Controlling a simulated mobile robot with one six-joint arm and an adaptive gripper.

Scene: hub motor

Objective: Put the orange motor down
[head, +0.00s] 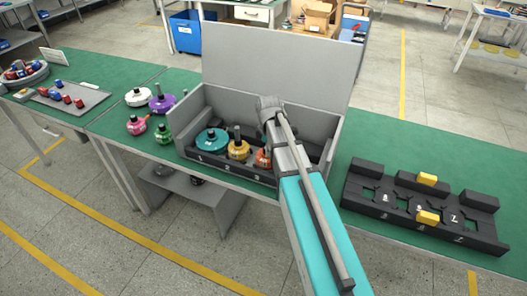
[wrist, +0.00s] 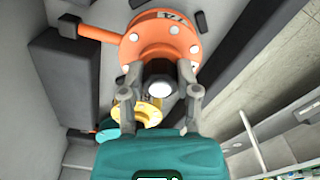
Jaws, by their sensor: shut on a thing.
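The orange motor (wrist: 148,38) shows large in the wrist view, with its dark shaft between my fingers. My gripper (wrist: 158,88) is shut on that shaft. In the head view the orange motor (head: 263,158) is at the right end of a row in the grey open box (head: 188,107), partly hidden by my arm. A yellow motor (head: 239,150) and a teal motor (head: 211,141) sit to its left in the box. Whether the orange motor touches the box floor cannot be told. My fingers are hidden behind my arm in the head view.
A black fixture (head: 380,205) with yellow blocks stands right of the box on the green table. White, purple, pink and green motors stand left of the box. The box's raised back panel (head: 270,65) and side walls border the motors closely.

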